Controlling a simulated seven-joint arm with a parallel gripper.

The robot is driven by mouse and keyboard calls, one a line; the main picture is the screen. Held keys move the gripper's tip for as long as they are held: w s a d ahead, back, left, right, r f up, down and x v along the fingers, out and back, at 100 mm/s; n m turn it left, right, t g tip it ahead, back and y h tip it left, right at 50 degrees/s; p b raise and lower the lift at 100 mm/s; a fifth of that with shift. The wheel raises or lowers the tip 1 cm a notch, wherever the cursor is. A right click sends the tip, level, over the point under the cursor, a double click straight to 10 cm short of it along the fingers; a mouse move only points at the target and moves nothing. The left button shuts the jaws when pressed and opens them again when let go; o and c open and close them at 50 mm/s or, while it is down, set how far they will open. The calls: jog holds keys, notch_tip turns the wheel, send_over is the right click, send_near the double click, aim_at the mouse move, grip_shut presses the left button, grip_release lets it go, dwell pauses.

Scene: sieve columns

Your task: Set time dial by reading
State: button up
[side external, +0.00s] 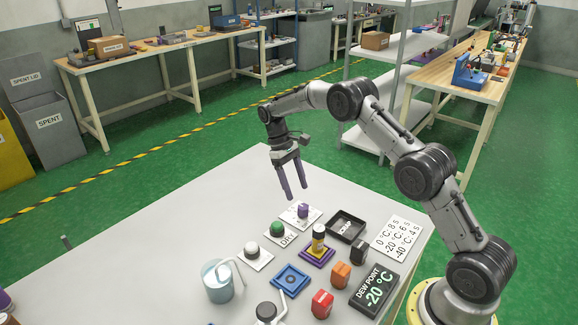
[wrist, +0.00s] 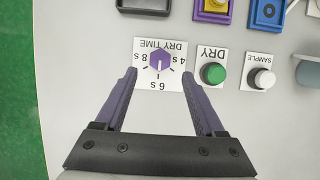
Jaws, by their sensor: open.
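The time dial is a purple six-sided knob (wrist: 160,62) on a white plate (wrist: 141,47) marked DRY TIME, with 8 s, 6 s and 4 s around it. A pale mark on the knob seems to point toward 6 s. The dial also shows in the side view (side external: 303,210). The black display (side external: 375,289) reads DEW POINT -20 °C. A white card (side external: 398,238) lists temperatures with seconds; its small print seems to pair -20 °C with 6 s. My gripper (side external: 296,193) is open and empty above the dial; in the wrist view its fingertips (wrist: 160,74) appear on either side of the knob.
A green DRY button (wrist: 213,73) and a white SAMPLE button (wrist: 262,79) stand beside the dial.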

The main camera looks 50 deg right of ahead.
jog(key=v, duration=0.7)
jog(key=shift+r, duration=0.25)
jog(key=shift+w, duration=0.15)
